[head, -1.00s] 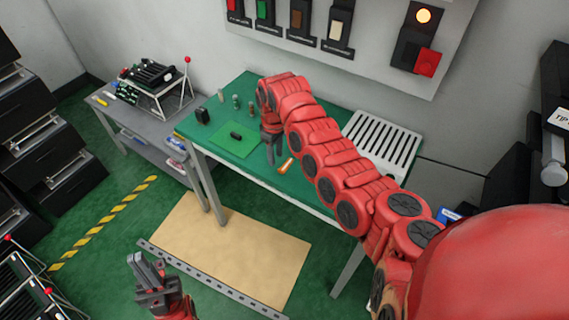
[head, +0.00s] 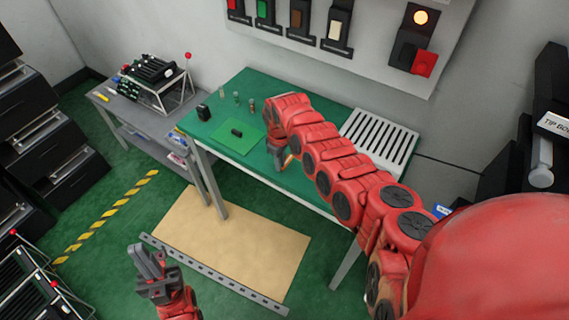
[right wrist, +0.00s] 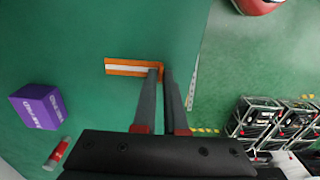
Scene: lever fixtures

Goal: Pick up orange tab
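The orange tab (right wrist: 126,67), with a pale stripe, lies lengthwise across the right wrist view over the green table. In the head view it (head: 288,160) is a small orange patch beside my right gripper (head: 279,157), which partly hides it. My right gripper's fingers (right wrist: 161,74) are close together at the tab's right end, with orange between their tips. They look shut on that end. I cannot tell if the tab is clear of the table. My left gripper (head: 152,260) is open and empty, low over the floor.
The green table (head: 232,90) also holds a lighter green mat (head: 228,147) with a small black part, a black block (head: 203,112) and a slotted grey rack (head: 380,139). A purple box (right wrist: 38,106) and a red cylinder (right wrist: 56,154) show in the right wrist view.

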